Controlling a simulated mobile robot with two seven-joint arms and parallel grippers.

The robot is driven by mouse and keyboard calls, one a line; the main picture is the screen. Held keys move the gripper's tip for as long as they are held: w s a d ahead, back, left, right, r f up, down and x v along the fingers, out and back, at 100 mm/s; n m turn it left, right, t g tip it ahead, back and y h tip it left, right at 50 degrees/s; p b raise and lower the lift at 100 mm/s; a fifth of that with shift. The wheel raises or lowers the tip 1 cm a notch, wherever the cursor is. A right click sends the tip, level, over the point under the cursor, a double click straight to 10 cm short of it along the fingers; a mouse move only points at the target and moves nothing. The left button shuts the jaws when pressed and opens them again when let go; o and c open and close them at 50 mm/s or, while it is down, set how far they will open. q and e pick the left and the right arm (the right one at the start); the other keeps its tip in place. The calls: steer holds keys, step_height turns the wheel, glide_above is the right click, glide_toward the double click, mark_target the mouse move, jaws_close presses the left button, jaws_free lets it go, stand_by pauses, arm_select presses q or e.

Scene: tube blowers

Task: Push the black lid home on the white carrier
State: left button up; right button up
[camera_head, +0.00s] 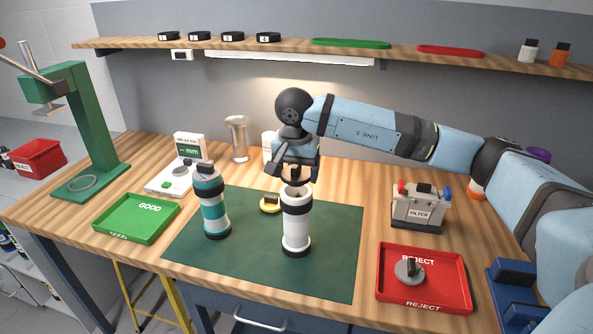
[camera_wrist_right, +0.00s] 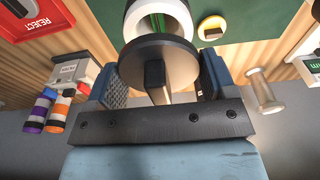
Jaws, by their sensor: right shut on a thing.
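The white carrier (camera_head: 296,222), with black bands, stands upright on the green mat (camera_head: 335,265). My right gripper (camera_head: 294,178) is directly above its top, pointing down. In the right wrist view, my right gripper (camera_wrist_right: 157,90) is shut on the upright grip of the black lid (camera_wrist_right: 158,52), a round dark disc. The mouth of the white carrier (camera_wrist_right: 133,18) shows beyond the lid, with green inside. The lid partly covers the mouth in this view; I cannot tell whether they touch. In the head view the gripper mostly hides the lid. My left gripper is not in view.
A teal and white carrier (camera_head: 213,210) stands left of the white one, with a yellow-rimmed lid (camera_head: 270,204) behind. A green GOOD tray (camera_head: 112,225) is left; a red REJECT tray (camera_head: 440,300) holds a grey lid. A filter box (camera_head: 418,208) stands right.

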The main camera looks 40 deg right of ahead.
steer(key=shift+f+b, duration=1.15)
steer(key=shift+f, duration=0.4)
stand_by(0.5)
steer(key=shift+r, duration=0.15)
steer(key=shift+r+p, duration=0.5)
steer(key=shift+r, duration=0.4)
steer(key=shift+b, duration=0.4)
stand_by(1.6)
steer(key=shift+f+b, duration=0.85)
steer(key=shift+f, duration=0.25)
stand_by(0.4)
steer(key=o, duration=0.9)
steer(key=shift+c, duration=0.2)
